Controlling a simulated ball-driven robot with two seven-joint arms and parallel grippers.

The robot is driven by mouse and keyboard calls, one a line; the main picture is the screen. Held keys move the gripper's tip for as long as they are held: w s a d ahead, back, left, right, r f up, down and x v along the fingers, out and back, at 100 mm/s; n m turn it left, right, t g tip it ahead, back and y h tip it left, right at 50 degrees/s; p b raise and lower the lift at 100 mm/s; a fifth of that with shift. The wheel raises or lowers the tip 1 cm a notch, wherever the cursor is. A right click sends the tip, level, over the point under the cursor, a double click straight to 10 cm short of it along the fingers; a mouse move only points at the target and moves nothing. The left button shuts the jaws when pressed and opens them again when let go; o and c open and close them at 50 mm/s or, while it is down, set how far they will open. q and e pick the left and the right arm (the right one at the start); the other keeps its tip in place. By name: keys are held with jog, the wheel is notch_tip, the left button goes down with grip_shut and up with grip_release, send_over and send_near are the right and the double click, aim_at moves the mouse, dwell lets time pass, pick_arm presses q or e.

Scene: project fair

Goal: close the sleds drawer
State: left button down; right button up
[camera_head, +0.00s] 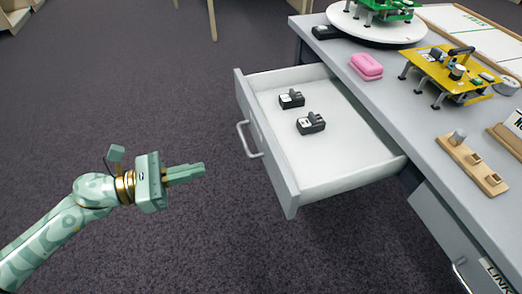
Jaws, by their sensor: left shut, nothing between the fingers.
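The drawer (345,165) stands pulled out from the desk, with a white inside and a grey front. Two small black sleds (311,123) lie in it, apart from each other. Its silver bar handle (244,139) is on the front panel, which faces left. My left gripper (203,169) is shut and empty, to the left of the drawer front and a little below the handle in the picture. It points right and appears apart from the handle and the panel. The drawer's own label is not visible. My right gripper is not in view.
The grey desk top (405,115) holds a pink block (366,66), a yellow board on legs (450,72), a white turntable (377,27) with a green board and a wooden holder (471,164). A lower drawer (440,235) appears closed. The carpet (120,90) left of the drawer is clear.

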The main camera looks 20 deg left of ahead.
aim_at(270, 151)
pick_arm(q)
jog(key=p+x, duration=0.2)
jog(key=x, duration=1.2)
jog(key=shift+f, duration=0.1)
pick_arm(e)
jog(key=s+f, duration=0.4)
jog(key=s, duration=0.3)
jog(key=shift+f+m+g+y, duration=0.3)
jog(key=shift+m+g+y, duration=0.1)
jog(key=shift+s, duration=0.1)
pick_arm(q)
jog(key=shift+w, duration=0.1)
